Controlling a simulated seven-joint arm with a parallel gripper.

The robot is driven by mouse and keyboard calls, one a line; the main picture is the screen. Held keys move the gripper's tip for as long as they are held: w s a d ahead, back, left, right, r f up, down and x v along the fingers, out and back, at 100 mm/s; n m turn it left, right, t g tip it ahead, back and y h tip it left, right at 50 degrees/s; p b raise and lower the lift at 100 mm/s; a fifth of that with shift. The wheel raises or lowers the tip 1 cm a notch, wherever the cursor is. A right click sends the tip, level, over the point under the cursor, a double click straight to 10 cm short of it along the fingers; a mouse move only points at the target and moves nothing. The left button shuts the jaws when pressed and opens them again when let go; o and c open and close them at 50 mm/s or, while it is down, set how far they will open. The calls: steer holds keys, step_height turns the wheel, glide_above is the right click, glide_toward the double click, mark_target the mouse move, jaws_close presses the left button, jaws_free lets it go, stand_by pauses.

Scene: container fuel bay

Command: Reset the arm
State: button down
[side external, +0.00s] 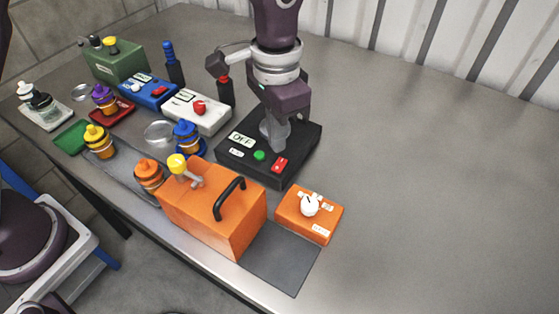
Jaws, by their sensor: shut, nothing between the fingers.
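My gripper (275,135) points down over the black control box (252,165) near the middle of the table. Its fingers are shut with nothing between them. The fingertips are close to the top of the box, and I cannot tell whether they touch it. The box carries a label reading OFF (242,139), a green button (259,155) and a red switch (280,163). The part of the box behind the fingers is hidden.
An orange case (225,205) with a black handle stands in front, with an orange switch box (309,214) to its right. A white box (197,110), a blue box (147,90), a green container (116,62) and several coloured bottles crowd the left. The table's right side is clear.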

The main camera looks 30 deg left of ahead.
steer(key=shift+r, duration=0.6)
steer(key=s+a+r+n+t, duration=0.2)
steer(key=s+a+r, duration=0.4)
steer(key=a+r, duration=0.45)
steer(key=s+a+n+t, duration=0.1)
steer(key=s+a+n, duration=0.1)
steer(key=s+a, duration=0.2)
steer(key=s+a+n+t, duration=0.2)
steer(key=s+a, duration=0.3)
steer(key=s, duration=0.6)
steer(key=shift+s+r+t, duration=0.2)
steer(key=shift+r+t, duration=0.1)
steer(key=shift+r, duration=0.1)
